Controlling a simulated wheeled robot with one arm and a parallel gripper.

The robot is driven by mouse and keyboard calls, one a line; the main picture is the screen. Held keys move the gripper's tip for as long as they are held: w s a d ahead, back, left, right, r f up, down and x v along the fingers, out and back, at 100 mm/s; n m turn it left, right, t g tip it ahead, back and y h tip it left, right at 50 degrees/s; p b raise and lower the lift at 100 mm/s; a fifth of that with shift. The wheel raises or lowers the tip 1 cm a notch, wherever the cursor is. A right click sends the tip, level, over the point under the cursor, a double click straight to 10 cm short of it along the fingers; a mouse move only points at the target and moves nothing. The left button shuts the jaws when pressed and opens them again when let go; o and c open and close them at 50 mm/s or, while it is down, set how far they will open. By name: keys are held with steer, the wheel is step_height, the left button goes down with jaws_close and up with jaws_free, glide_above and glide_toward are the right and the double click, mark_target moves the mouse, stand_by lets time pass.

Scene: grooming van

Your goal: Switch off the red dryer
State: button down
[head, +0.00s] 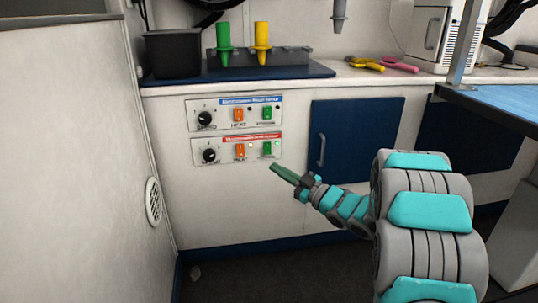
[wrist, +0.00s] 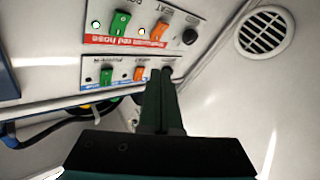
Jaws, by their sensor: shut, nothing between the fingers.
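The red-labelled dryer panel (head: 223,153) is the lower of two on the white cabinet front. It has a black knob (head: 209,155), an orange switch (head: 240,151) and a green switch (head: 267,148). In the wrist view this panel (wrist: 160,38) appears upside down, with the green switch (wrist: 121,22), the orange switch (wrist: 165,24) and two small white lit dots. My gripper (head: 273,167) is shut and empty, its fingertips just below the green switch in the head view. In the wrist view the shut fingers (wrist: 166,78) overlap the blue-labelled panel; contact cannot be told.
The blue-labelled panel (head: 223,114) sits directly above, with similar switches. A blue cabinet door (head: 355,125) with a handle is to the right. A round vent (head: 153,202) is on the left wall. The counter above holds green (head: 224,40) and yellow (head: 261,40) nozzles.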

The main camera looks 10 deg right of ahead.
mark_target(268, 148)
steer(key=shift+w+f+p, duration=0.25)
steer(key=shift+w+p, duration=0.15)
steer(key=shift+w, duration=1.05)
steer(key=shift+w+f+p, duration=0.2)
steer(key=shift+w+p, duration=0.2)
steer(key=shift+w, duration=1.05)
steer(key=shift+w+f+p, duration=0.25)
steer(key=shift+w+p, duration=0.15)
steer(key=shift+w, duration=1.05)
steer(key=shift+w, duration=0.1)
steer(key=shift+w, duration=0.3)
steer(key=shift+w+p, duration=0.35)
steer(key=shift+p, duration=0.05)
steer(key=shift+f, duration=0.1)
steer(key=shift+s, duration=0.75)
steer(key=shift+s, duration=0.1)
